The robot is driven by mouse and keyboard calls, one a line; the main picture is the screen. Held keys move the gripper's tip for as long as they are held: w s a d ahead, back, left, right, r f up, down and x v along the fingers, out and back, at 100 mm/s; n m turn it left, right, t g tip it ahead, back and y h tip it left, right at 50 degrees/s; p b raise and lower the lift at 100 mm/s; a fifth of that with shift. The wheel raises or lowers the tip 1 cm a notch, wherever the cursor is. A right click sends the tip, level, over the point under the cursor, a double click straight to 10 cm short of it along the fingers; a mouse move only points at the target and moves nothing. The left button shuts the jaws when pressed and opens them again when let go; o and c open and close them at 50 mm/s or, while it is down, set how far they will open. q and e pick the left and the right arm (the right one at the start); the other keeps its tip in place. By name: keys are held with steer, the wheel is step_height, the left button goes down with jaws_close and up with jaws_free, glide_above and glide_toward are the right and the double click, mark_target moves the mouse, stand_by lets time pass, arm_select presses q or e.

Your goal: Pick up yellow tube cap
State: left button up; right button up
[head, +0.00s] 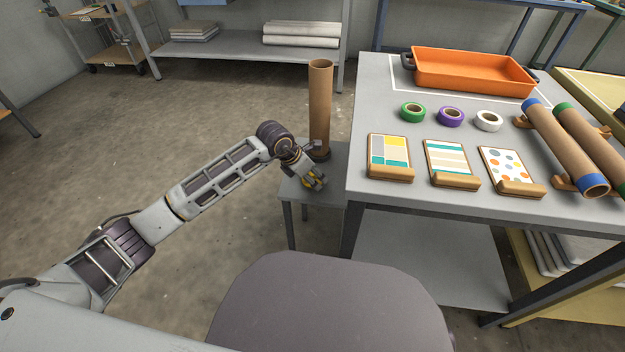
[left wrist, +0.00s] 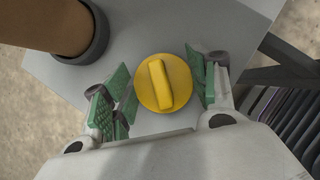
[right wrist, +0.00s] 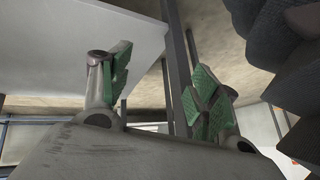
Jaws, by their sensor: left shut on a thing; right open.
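The yellow tube cap (left wrist: 178,70) is a round disc with a raised bar grip across its top. In the left wrist view it sits between the green-padded fingers of my left gripper (left wrist: 163,82), over the grey top of a small stand (left wrist: 150,32).
A brown tube (head: 320,105) stands upright in a dark base on the stand, just behind my left gripper. To the right a grey table (head: 420,205) holds an orange tray (head: 470,75), tape rolls, pattern cards and capped tubes. Open floor lies to the left.

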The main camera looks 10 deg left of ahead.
mark_target(312, 175)
stand_by(0.3)
arm_select(q)
steer(key=shift+r+p, duration=0.35)
steer(key=shift+r, duration=0.5)
step_height(312, 175, up, 7)
steer(key=shift+f+p, duration=0.1)
steer(key=shift+p, duration=1.05)
steer(key=shift+r, duration=0.75)
arm_select(e)
step_height(312, 175, up, 7)
steer(key=d+g, duration=0.1)
steer(key=shift+s+d+n+h, duration=0.15)
steer(key=shift+d+n+h, duration=0.05)
steer(key=shift+n+h, duration=0.2)
arm_select(q)
steer(key=shift+s+f, duration=0.1)
steer(key=shift+f, duration=0.05)
arm_select(e)
steer(key=shift+f, duration=0.1)
